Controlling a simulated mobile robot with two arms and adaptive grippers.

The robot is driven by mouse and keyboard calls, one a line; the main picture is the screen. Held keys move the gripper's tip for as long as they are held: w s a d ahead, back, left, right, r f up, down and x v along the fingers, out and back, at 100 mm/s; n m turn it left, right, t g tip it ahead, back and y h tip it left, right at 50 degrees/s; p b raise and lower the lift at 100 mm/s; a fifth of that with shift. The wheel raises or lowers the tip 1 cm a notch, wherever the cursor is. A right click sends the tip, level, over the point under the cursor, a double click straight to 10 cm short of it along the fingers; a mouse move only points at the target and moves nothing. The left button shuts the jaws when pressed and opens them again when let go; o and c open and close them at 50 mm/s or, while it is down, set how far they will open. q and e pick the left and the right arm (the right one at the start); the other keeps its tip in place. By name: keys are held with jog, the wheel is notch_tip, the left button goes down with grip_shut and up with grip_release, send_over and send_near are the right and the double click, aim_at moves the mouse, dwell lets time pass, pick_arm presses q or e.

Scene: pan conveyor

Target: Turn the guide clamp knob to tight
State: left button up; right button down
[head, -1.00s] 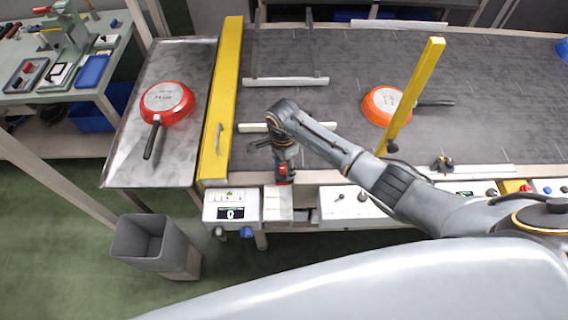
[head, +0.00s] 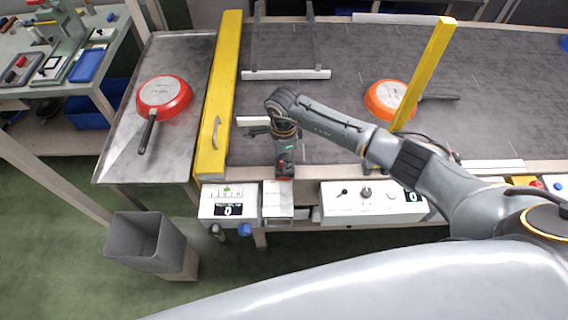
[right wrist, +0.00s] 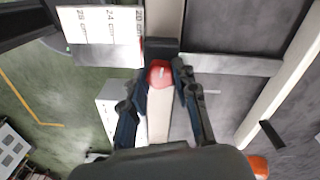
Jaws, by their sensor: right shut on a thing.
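The guide clamp knob (right wrist: 159,74) is red with a pale line across its top, seen close in the right wrist view. My right gripper (right wrist: 161,80) is shut on it, one dark finger on each side. In the head view the gripper (head: 284,166) reaches down to the conveyor's front edge, and only a bit of red shows there. A white size scale (right wrist: 101,22) marked 28, 24 and 20 cm lies beside the knob. A pale guide bar (right wrist: 232,64) extends from the clamp over the belt. My left gripper is not in view.
A red pan (head: 164,96) lies upside down on the metal side table (head: 185,57). An orange pan (head: 389,101) is on the belt beside a yellow post (head: 425,75). A control box (head: 335,210) and a grey bin (head: 147,245) stand nearby.

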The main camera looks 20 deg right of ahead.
jog(key=shift+d+f+m+b, duration=0.1)
jog(key=shift+f+m+b, duration=0.1)
jog(key=shift+m+b, duration=0.6)
jog(key=m+b, duration=0.2)
jog(key=m, duration=0.3)
jog(key=shift+r+m, duration=0.1)
jog(key=shift+m, duration=0.2)
jog(key=m+b, duration=0.1)
jog(key=m, duration=0.3)
jog(key=shift+m, duration=0.3)
pick_arm(q)
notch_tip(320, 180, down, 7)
jog(key=b, duration=0.1)
pick_arm(e)
jog(key=shift+r+m, duration=0.1)
jog(key=shift+m, duration=1.8)
